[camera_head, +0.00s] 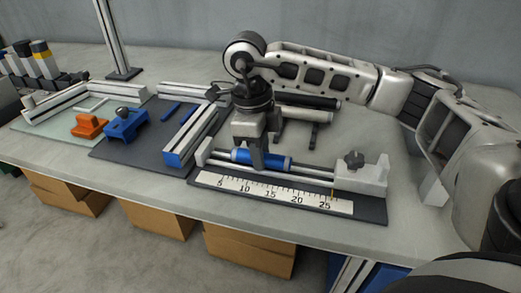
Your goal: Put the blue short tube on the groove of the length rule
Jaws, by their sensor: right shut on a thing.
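The blue short tube (278,162) lies lengthwise along the groove of the length rule, near its left half. The length rule (360,176) is a dark base with a white numbered scale strip (280,194), pale rails and a block with a dark knob at the right end. My right gripper (258,160) points down over the rule and is shut around the tube's middle. Its fingers hide part of the tube, and I cannot tell whether the tube rests fully in the groove. My left gripper is not in view.
Behind the rule lie a black tube (310,101) and a pale tube (305,114) on a rack. To the left are a blue clamp (124,124), an orange clamp (89,125) and metal frames on mats. Cardboard boxes (248,248) stand below the table's front edge.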

